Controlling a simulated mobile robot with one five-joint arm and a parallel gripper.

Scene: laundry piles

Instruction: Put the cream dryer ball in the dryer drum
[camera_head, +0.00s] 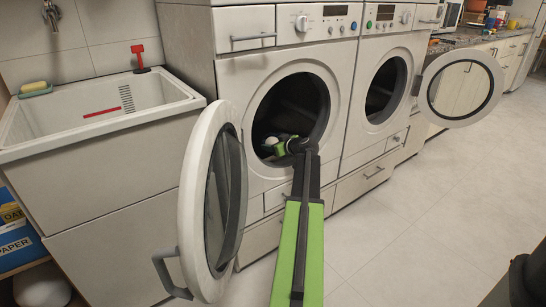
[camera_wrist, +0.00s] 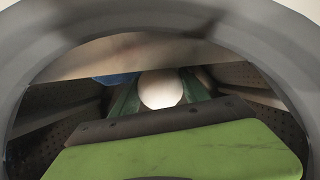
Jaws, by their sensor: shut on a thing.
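The cream dryer ball (camera_wrist: 160,88) sits between the two green fingers of my gripper (camera_wrist: 158,98), which is shut on it. In the head view, my gripper (camera_head: 277,145) reaches into the round opening of the left machine, and the ball (camera_head: 270,141) shows as a small pale spot at its tip. The drum (camera_head: 297,100) is dark inside. In the wrist view, its perforated wall (camera_wrist: 62,112) shows on both sides of the gripper, framed by the grey opening rim (camera_wrist: 60,38). The lower drum is hidden behind my gripper.
The left machine's open door (camera_head: 212,200) stands left of my arm. A second machine (camera_head: 385,88) on the right has its door (camera_head: 461,88) open too. A sink (camera_head: 90,120) stands at left. Something blue (camera_wrist: 116,78) lies beyond the ball.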

